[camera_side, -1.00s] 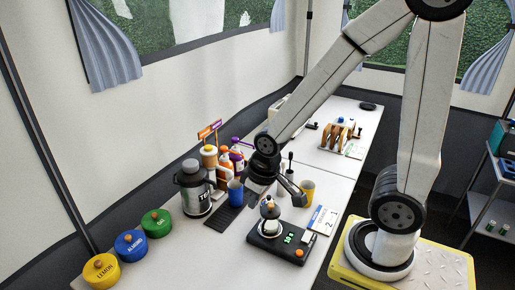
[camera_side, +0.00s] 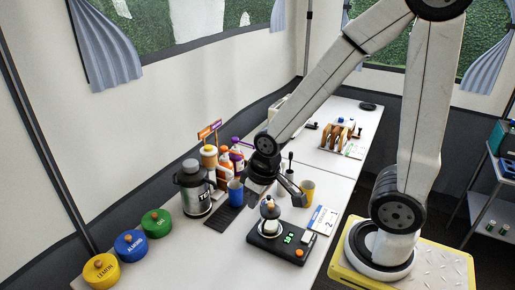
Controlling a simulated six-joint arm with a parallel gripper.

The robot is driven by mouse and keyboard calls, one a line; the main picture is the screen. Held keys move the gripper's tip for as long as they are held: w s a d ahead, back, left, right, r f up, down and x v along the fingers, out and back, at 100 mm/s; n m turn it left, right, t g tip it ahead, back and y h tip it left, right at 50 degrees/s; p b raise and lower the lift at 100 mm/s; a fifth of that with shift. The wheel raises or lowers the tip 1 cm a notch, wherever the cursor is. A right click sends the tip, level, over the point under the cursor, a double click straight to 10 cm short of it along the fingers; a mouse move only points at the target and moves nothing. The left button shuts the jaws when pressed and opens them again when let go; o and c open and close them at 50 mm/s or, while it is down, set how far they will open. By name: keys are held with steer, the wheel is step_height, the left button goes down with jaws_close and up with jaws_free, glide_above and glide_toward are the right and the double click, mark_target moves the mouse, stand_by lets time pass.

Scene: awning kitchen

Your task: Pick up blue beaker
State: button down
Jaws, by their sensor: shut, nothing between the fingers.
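The blue beaker (camera_side: 235,193) stands upright on or by a dark mat (camera_side: 224,217), right of a large silver-and-black flask. My gripper (camera_side: 276,200) is just right of the beaker, above the table behind the scale. A gap shows between the beaker and the gripper in this view. The gripper is shut and holds nothing. Its fingertips are small and partly hard to make out here.
A scale (camera_side: 281,243) with a small pot (camera_side: 269,217) on it stands in front. A yellow cup (camera_side: 307,191) is to the right. The flask (camera_side: 194,190) and several bottles (camera_side: 224,163) crowd the left. Lidded jars (camera_side: 131,245) stand front left.

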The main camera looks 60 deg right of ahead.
jaws_free()
stand_by(0.4)
steer(key=shift+r, duration=0.15)
